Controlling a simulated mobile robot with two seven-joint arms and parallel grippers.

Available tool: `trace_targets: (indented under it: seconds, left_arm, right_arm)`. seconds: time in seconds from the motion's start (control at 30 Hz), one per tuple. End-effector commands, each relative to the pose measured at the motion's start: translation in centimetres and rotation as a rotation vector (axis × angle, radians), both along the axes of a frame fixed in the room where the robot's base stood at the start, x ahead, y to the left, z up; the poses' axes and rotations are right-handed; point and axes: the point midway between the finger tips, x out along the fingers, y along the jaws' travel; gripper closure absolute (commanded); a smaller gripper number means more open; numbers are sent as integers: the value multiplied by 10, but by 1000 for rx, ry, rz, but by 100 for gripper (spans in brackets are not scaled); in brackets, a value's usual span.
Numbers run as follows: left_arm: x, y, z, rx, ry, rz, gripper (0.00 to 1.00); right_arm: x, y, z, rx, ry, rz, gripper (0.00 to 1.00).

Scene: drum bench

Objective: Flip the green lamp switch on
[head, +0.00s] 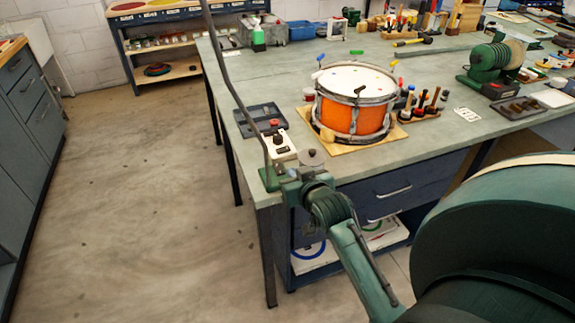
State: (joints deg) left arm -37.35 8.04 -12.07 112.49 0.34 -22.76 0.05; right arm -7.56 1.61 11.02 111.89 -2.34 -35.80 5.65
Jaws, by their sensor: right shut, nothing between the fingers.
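The green lamp has a small green base (267,180) at the near left corner of the bench. Its thin grey stem (232,85) rises and leans left, out of the top of the picture. My right arm comes in from the lower right, and my right gripper (287,172) is at the bench corner, close beside the right side of the lamp base. It is shut and empty. Whether it touches the lamp, I cannot tell. The lamp's switch cannot be made out; the gripper may cover it. My left gripper is not in view.
A white box (284,152) with a dark knob stands just behind the lamp base. A grey disc (312,158) lies beside my gripper. An orange drum (352,105) stands on a wooden board farther right. A dark tray (258,115) lies behind. The floor at left is clear.

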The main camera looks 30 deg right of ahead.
Motion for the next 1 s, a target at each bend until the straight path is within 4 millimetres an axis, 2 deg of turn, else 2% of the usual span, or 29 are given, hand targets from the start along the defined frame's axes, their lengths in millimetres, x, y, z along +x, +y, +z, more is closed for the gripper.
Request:
trace_targets:
  seconds: [0.1, 0.23, 0.83, 0.93, 1.0]
  left_arm:
    - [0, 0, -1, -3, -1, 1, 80]
    - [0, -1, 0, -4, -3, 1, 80]
    - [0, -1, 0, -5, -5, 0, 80]
    - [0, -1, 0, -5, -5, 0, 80]
    - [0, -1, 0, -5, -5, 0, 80]
  right_arm:
    - [-16, 4, 1, 1, 1, 0, 100]
    - [-24, 6, 3, 1, 1, 0, 100]
    - [-25, 6, 3, 0, 1, 1, 100]
    - [-32, 17, -10, -7, 24, 32, 100]
    - [-44, 35, -30, -16, 60, 84, 100]
